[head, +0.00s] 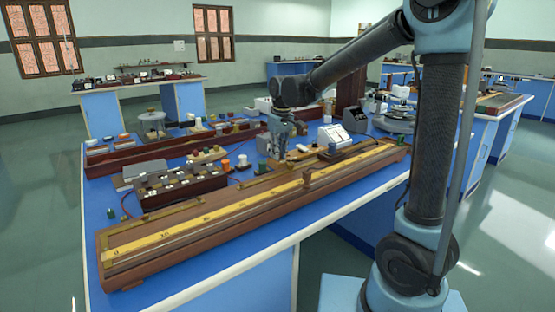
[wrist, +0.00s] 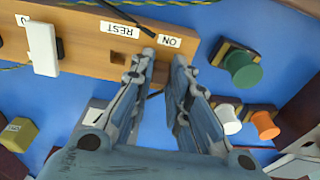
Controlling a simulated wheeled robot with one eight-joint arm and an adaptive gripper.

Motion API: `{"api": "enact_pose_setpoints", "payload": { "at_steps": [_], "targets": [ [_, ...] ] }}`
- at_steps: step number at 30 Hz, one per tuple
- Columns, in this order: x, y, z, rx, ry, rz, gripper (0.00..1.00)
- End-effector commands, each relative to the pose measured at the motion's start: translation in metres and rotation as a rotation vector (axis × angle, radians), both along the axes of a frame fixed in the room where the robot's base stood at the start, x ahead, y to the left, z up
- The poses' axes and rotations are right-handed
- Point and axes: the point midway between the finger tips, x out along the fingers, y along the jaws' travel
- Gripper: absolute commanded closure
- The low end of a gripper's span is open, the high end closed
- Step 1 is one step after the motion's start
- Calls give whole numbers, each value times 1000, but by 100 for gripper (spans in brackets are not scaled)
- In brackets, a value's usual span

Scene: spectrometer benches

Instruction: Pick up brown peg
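I cannot clearly make out a brown peg in either view. My gripper (head: 281,150) is low over the middle of the blue bench in the head view. In the wrist view my gripper (wrist: 164,58) has its two fingers apart, with nothing visible held between them. The fingertips are over the near edge of a wooden board (wrist: 83,45) labelled REST and ON. A small brown block (head: 307,179) stands on the long scale in the head view; I cannot tell if it is the peg.
A green knob (wrist: 242,68), a white knob (wrist: 228,118) and an orange knob (wrist: 265,125) are right of the fingers. A white lever (wrist: 43,48) is on the board. An olive block (wrist: 17,133) is at left. The long wooden scale (head: 200,218) lies along the bench front.

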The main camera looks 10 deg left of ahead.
Motion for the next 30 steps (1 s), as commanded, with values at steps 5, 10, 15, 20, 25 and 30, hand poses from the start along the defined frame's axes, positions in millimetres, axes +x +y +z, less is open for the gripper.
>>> {"api": "enact_pose_setpoints", "payload": {
  "at_steps": [5, 10, 15, 20, 25, 30],
  "targets": [
    [0, 0, 0, 0, 0, 0, 100],
    [0, 0, 5, 0, 0, 0, 100],
    [0, -1, 27, 0, 0, 0, 100],
    [0, 0, 55, 0, 0, 0, 100],
    [0, 0, 81, 0, 0, 0, 100],
    [0, 0, 97, 0, 0, 0, 100]
  ]
}}
